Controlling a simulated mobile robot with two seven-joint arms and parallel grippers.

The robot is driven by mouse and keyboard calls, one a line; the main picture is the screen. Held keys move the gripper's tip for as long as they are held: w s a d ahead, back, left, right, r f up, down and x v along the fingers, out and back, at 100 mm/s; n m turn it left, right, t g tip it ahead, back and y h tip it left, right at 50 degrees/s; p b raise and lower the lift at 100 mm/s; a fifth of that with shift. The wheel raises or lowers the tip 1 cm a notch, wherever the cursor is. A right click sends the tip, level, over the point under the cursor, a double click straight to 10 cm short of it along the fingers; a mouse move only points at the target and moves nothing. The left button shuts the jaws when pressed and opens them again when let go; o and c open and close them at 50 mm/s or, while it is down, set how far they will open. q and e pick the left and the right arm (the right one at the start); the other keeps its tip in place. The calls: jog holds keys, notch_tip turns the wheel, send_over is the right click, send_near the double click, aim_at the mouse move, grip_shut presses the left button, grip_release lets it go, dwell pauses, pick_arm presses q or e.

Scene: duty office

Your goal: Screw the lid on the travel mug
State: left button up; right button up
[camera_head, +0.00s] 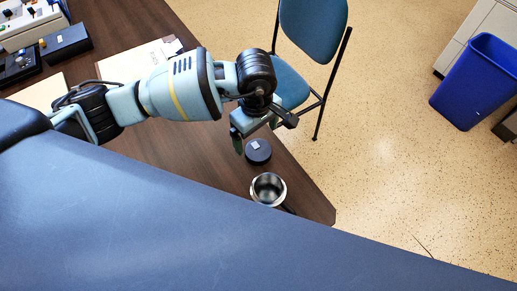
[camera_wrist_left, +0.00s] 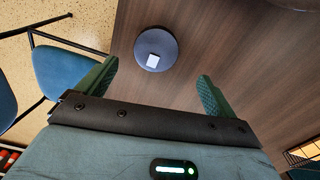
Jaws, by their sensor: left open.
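The travel mug (camera_head: 268,189) stands upright and without a lid near the desk's corner; its steel inside shows from above, and what looks like its handle points to the lower right. The dark round lid (camera_head: 258,151), with a small white label on top, lies flat on the desk just behind the mug, apart from it. My left gripper (camera_head: 257,133) is beside and above the lid. In the left wrist view the lid (camera_wrist_left: 156,49) lies ahead of the gap between the two green fingers of the open, empty left gripper (camera_wrist_left: 158,85). My right gripper is not in view.
The brown wooden desk (camera_head: 205,160) ends close beyond the mug. A blue chair (camera_head: 312,28) stands at its far edge. Folders (camera_head: 137,61) and dark boxes (camera_head: 66,43) lie at the left. A blue bin (camera_head: 479,82) stands on the floor at right.

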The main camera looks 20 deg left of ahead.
aim_at(258, 149)
pick_arm(q)
jog(key=shift+f, duration=1.05)
jog(key=shift+f, duration=0.1)
jog(key=shift+w+f, duration=0.2)
jog(key=shift+f, duration=1.05)
jog(key=shift+w+f, duration=0.15)
jog(key=shift+f, duration=1.1)
jog(key=shift+d, duration=0.1)
jog(key=shift+c, duration=0.3)
jog(key=c, duration=1)
jog(key=shift+r, duration=0.1)
notch_tip(258, 149, up, 10)
jog(key=shift+f, duration=0.1)
